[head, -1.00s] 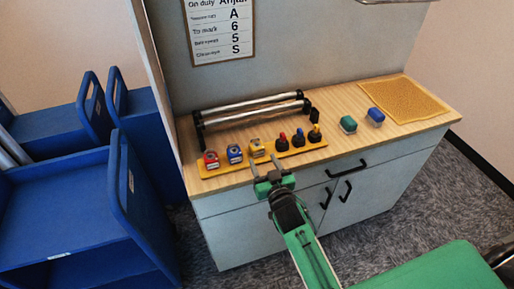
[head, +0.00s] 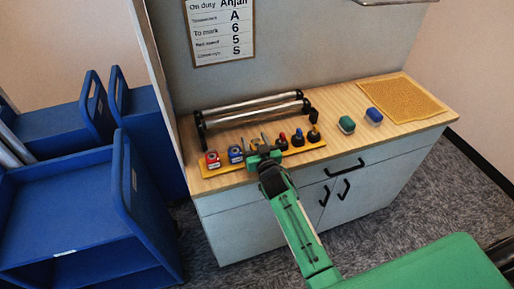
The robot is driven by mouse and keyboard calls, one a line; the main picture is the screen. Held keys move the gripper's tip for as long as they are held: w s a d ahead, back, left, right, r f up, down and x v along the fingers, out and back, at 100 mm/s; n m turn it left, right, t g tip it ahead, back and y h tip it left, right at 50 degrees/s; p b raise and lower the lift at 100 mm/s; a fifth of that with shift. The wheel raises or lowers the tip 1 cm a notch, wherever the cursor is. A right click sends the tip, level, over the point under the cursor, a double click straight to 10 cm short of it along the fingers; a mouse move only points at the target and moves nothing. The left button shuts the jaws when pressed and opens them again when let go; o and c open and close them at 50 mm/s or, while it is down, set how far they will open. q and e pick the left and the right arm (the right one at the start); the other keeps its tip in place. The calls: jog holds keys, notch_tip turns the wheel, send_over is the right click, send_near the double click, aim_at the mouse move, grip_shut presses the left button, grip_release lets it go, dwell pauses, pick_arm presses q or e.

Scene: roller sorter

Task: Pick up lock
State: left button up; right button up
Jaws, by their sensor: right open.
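A yellow tray (head: 222,169) lies along the front of the wooden counter. On it stand a red lock (head: 212,159), a blue lock (head: 235,154) and a yellow lock (head: 255,145), from left to right. My right gripper (head: 254,140) is open, its two fingers pointing toward the back at the yellow lock. The fingers appear to be on either side of that lock; its lower part is hidden by the gripper. I cannot tell whether they touch it. My left gripper is not in view.
Dark-based knobbed pieces (head: 298,138) stand right of the yellow lock on the tray. Behind is a roller rack (head: 250,112). Blue carts (head: 70,200) stand left.

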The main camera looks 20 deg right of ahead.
jog(key=shift+c, duration=0.4)
jog(key=c, duration=0.7)
jog(key=shift+r, duration=0.15)
jog(key=shift+c, duration=0.3)
notch_tip(320, 180, up, 20)
jog(key=shift+r+b, duration=0.25)
jog(key=shift+b, duration=0.2)
jog(key=shift+o, duration=0.2)
jog(key=shift+r+p, duration=1.9)
jog(key=shift+f, duration=0.1)
